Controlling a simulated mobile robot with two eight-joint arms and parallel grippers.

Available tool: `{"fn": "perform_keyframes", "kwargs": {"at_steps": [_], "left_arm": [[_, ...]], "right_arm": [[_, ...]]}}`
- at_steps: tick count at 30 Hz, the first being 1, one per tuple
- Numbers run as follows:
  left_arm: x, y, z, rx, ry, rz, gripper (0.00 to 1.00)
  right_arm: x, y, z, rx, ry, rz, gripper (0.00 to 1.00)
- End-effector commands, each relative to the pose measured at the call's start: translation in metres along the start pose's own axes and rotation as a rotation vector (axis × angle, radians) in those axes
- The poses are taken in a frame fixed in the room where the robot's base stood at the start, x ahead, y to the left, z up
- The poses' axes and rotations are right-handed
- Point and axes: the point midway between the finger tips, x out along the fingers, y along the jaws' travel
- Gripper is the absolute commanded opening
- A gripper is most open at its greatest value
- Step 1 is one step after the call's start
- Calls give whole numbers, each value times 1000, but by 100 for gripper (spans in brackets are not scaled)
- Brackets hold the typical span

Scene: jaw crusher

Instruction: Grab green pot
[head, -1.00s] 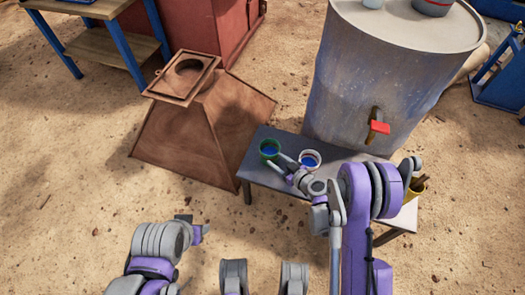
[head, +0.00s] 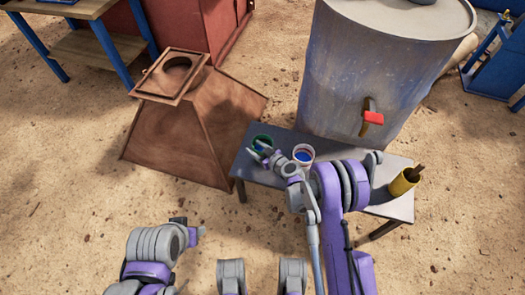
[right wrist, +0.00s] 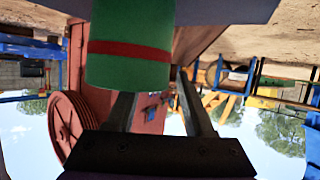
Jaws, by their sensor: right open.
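In the right wrist view, which looks upside down, the green pot (right wrist: 130,45) shows large with a red band, just beyond the fingertips. My right gripper (head: 263,153) is open at the near side of the pot, its fingers pointing at it and partly covering it. The fingers also show in the right wrist view (right wrist: 153,95); whether they touch the pot I cannot tell. My left gripper (head: 198,236) is low at the left, away from the table; its jaws are unclear.
A white pot (head: 303,155) with blue contents stands right of the green one. A yellow cup (head: 403,182) holds something brown at the table's (head: 358,195) right end. A big grey barrel (head: 360,75) with a red tap is behind; a rusty hopper (head: 185,130) stands left.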

Motion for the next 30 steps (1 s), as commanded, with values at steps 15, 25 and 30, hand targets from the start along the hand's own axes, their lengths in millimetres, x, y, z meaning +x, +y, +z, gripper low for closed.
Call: {"fn": "perform_keyframes", "kwargs": {"at_steps": [15,25,30], "left_arm": [[0,0,0,0,0,0,50],[0,0,0,0,0,0,50],[0,0,0,0,0,0,50]], "right_arm": [[-1,0,0,0,0,0,0],[-1,0,0,0,0,0,0],[-1,0,0,0,0,0,0]]}}
